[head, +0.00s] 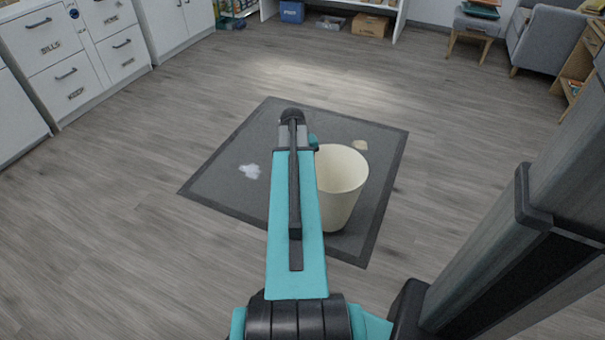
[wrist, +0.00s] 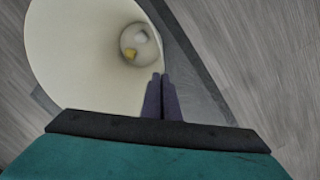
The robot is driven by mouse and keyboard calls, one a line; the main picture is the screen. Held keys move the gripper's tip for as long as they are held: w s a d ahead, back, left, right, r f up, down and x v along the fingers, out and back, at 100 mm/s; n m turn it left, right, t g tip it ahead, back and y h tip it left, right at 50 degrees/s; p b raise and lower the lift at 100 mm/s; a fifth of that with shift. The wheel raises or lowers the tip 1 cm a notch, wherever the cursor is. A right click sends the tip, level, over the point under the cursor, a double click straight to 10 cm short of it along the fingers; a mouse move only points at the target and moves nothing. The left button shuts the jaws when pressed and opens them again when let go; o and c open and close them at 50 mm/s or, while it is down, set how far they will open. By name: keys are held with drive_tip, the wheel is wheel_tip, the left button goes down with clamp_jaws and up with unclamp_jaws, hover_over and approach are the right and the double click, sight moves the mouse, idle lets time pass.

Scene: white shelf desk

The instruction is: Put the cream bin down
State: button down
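The cream bin (head: 342,185) is upright over the dark mat, just right of my arm in the head view. In the wrist view the bin (wrist: 85,60) fills the upper left, and I look down into it. A small yellow thing (wrist: 130,54) and a whitish thing (wrist: 141,37) lie at its bottom. My gripper (wrist: 161,78) has its fingers close together at the bin's rim, with the thin wall pinched between them. In the head view my arm hides the fingers. I cannot tell whether the bin's base touches the mat.
The grey mat (head: 215,180) with a darker border lies on the wood floor. A white crumpled patch (head: 250,171) and a beige scrap (head: 360,145) lie on it. White drawers (head: 70,50) stand at the left, a grey armchair (head: 545,38) at the far right. Floor around the mat is clear.

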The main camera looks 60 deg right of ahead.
drive_tip(key=shift+w+d+f+b, duration=0.1)
drive_tip(key=shift+w+d+b, duration=0.1)
drive_tip(key=shift+w+d, duration=0.35)
drive_tip(key=shift+w+d+f+b, duration=0.15)
drive_tip(key=shift+w+d, duration=0.1)
drive_tip(key=shift+d, duration=0.5)
drive_tip(key=shift+r, duration=0.1)
drive_tip(key=shift+w+d, duration=0.25)
drive_tip(key=shift+d, duration=0.2)
drive_tip(key=shift+f+b, duration=1.05)
drive_tip(key=shift+f, duration=0.75)
drive_tip(key=c, duration=2)
unclamp_jaws()
drive_tip(key=shift+a+f, duration=0.1)
drive_tip(key=shift+c, duration=0.2)
wheel_tip(320, 180, up, 12)
drive_tip(key=w+a+p, duration=0.1)
drive_tip(key=p, duration=0.3)
drive_tip(key=shift+a, duration=0.1)
